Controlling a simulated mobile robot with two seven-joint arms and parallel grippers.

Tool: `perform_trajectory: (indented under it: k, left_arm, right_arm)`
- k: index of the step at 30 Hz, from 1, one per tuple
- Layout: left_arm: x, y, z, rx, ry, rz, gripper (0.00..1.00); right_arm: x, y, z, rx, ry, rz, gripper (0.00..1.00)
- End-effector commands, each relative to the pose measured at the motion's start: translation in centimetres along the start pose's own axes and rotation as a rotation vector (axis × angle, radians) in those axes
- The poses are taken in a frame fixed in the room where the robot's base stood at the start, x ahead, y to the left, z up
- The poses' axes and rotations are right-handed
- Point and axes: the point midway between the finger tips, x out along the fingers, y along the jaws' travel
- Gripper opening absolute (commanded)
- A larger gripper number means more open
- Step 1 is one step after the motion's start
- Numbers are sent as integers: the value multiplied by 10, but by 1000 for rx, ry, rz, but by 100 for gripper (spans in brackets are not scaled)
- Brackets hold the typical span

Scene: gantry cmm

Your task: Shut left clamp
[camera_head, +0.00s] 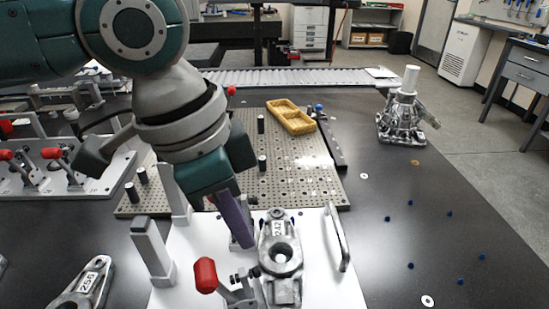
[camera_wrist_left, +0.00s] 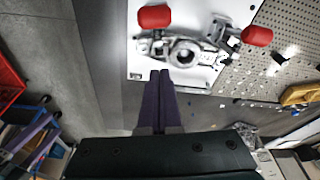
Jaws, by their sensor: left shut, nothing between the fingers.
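A silver cast part (camera_head: 281,254) marked with digits lies on a white plate (camera_head: 325,285); it also shows in the wrist view (camera_wrist_left: 185,53). A toggle clamp with a red handle (camera_head: 205,275) stands at its near left. In the wrist view that red handle (camera_wrist_left: 154,16) and a second clamp's red handle (camera_wrist_left: 256,36) flank the part. My arm hides the second clamp in the head view; I cannot tell whether either clamp is closed. My left gripper (camera_head: 245,238), with purple fingers, is shut and empty beside the part, apart from the handles. My right gripper is not in view.
Two grey posts (camera_head: 152,252) rise from the plate's left side, and a handle bar (camera_head: 337,237) from its right. Behind is a perforated board (camera_head: 295,165) with a yellow tray (camera_head: 290,116). Another casting (camera_head: 403,115) stands right. Small blue pieces dot the table (camera_head: 440,245).

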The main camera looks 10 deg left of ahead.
Motion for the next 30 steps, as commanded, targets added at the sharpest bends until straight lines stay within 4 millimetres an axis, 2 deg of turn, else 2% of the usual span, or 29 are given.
perform_trajectory:
  k: [1, 3, 8, 9, 10, 16, 30]
  left_arm:
    - [14, 1, 1, -1, -3, 2, 0]
    - [30, 1, 1, -1, -2, 3, 0]
    - [63, 1, 1, 0, -1, 0, 0]
    - [52, -1, 10, -1, -3, -3, 0]
    - [50, -1, 14, -1, -3, -2, 0]
    - [44, 0, 34, 0, -1, -1, 0]
    - [44, 0, 38, 1, 2, 0, 0]
  right_arm:
    - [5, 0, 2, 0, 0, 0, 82]
    - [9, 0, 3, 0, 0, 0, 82]
    - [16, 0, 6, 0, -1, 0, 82]
    - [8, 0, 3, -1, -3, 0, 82]
    - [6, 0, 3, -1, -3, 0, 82]
    - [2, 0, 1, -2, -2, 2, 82]
    - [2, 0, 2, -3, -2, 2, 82]
